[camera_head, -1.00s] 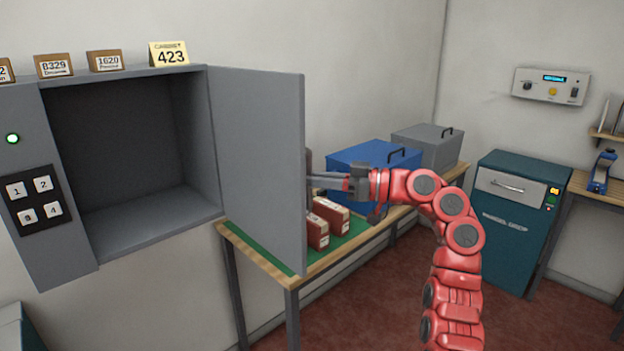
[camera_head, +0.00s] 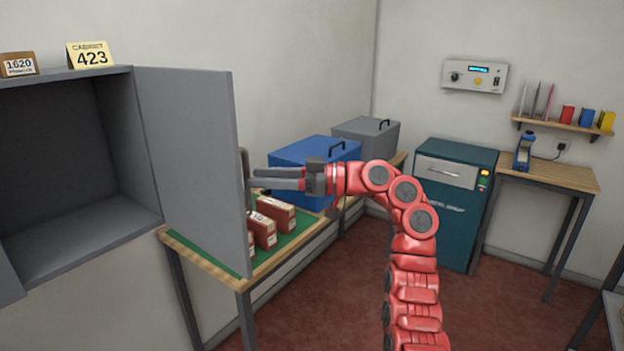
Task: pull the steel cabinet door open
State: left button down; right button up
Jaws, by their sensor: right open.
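The steel cabinet (camera_head: 79,235) hangs on the wall at the left, and its inside looks empty. Its grey door (camera_head: 192,150) stands swung wide open on the right side, with its inner face toward me. The door handle (camera_head: 244,166) shows just past the door's free edge, on the outer side. My right gripper (camera_head: 255,179) is open beside the handle, its two grey fingers pointing left toward it. Whether the fingers touch the handle I cannot tell. My left gripper is not in view.
A table with a green mat (camera_head: 288,240) holds several brown boxes (camera_head: 276,212) behind the door. A blue bin (camera_head: 300,163) and a grey bin (camera_head: 367,137) stand farther back. A teal machine (camera_head: 447,205) stands at the right. Red floor (camera_head: 490,310) is clear at the lower right.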

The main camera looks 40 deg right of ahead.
jog(key=b+v, duration=0.1)
jog(key=v, duration=1.3)
